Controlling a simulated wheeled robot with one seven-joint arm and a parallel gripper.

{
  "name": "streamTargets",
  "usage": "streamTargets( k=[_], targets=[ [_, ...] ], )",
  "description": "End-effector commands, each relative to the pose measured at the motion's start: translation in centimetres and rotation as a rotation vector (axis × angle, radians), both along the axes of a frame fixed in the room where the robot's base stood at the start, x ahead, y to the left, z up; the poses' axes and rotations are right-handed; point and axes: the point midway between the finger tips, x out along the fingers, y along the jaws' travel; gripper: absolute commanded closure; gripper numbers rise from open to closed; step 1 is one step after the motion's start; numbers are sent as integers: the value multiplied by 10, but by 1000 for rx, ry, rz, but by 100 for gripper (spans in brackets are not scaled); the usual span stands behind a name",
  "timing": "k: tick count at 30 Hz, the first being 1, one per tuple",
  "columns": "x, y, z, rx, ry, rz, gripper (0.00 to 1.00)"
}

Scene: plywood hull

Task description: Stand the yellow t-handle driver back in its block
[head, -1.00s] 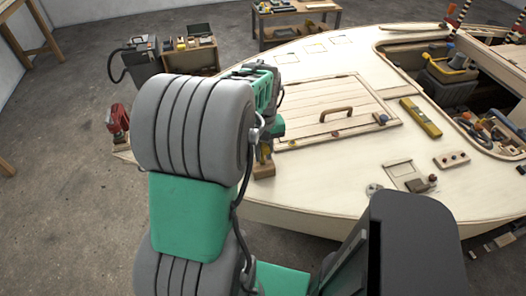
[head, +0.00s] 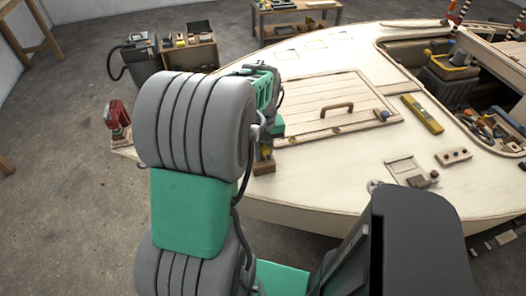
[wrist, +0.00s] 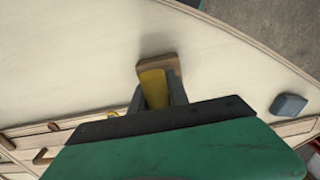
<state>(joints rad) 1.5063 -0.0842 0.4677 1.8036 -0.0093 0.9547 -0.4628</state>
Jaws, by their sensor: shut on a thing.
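My gripper (wrist: 157,92) is shut on the yellow t-handle driver (wrist: 153,86), which shows as a yellow piece between the two grey fingers in the wrist view. The wooden block (wrist: 158,64) lies right beyond the fingertips. In the head view the block (head: 264,167) sits at the near left edge of the pale deck, with my gripper just above it. My arm hides much of the gripper and driver there. The driver's shaft is hidden, so I cannot tell whether it is in the block's hole.
A hatch with a wooden handle (head: 337,107) lies right of the gripper. A yellow level (head: 422,113) and a block with round knobs (head: 454,156) lie farther right. A blue-grey object (wrist: 289,105) is near the deck edge. Bare deck surrounds the block's far side.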

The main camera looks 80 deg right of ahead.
Motion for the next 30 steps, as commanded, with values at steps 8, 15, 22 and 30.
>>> streamTargets(
  k=[8,15,22,30],
  targets=[
    [0,0,-1,0,0,0,61],
    [0,0,-1,0,0,0,54],
    [0,-1,14,-4,0,0,54],
    [0,-1,67,-4,0,0,54]
  ],
)
